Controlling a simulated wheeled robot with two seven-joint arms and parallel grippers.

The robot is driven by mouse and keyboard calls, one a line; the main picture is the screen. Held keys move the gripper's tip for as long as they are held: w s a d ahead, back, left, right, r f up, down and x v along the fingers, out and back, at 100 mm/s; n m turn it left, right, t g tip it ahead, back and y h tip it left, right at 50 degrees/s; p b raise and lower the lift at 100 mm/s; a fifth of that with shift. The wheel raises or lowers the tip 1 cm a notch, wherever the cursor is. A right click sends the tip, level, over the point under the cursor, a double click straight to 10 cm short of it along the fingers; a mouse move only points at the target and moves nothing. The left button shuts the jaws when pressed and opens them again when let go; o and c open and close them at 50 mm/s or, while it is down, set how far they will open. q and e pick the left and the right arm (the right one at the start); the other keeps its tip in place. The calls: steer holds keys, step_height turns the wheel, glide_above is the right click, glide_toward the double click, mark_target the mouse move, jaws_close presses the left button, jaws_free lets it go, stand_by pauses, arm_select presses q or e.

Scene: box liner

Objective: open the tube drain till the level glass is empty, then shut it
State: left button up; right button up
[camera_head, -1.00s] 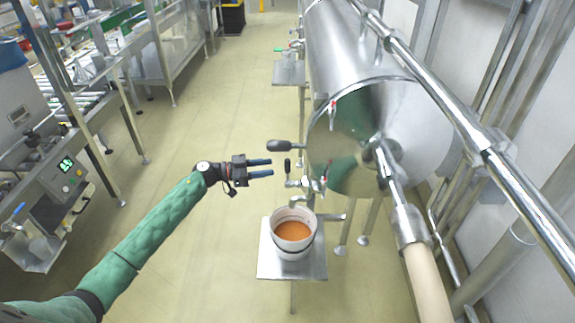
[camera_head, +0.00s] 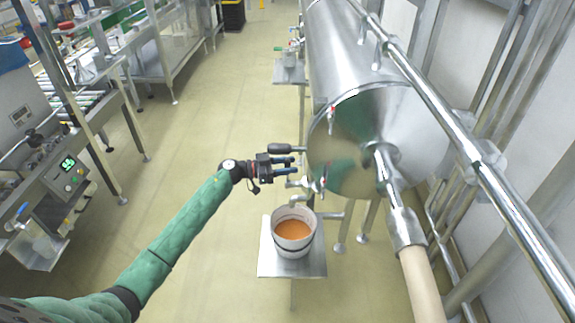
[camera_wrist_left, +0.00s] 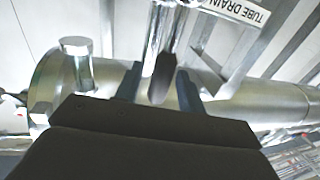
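The tube drain's dark handle (camera_wrist_left: 163,78) stands between the two blue fingers of my left gripper (camera_wrist_left: 160,86) in the wrist view, with gaps on both sides. A "TUBE DRAIN" label (camera_wrist_left: 235,10) shows beside the pipe there. In the head view my left gripper (camera_head: 284,166) is at the valve fittings (camera_head: 305,184) on the tank's near end and hides the small handle. Red-tipped fittings sit at the tank end, one high (camera_head: 332,112) and one low (camera_head: 322,184); the level glass and its level cannot be made out. My right gripper is not in view.
A white bucket (camera_head: 309,243) with orange-brown liquid stands on a small metal shelf (camera_head: 268,266) below the valves. A larger black-handled lever (camera_head: 284,148) lies just beyond my gripper.

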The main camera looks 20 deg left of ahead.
arm_select(q)
jaws_close()
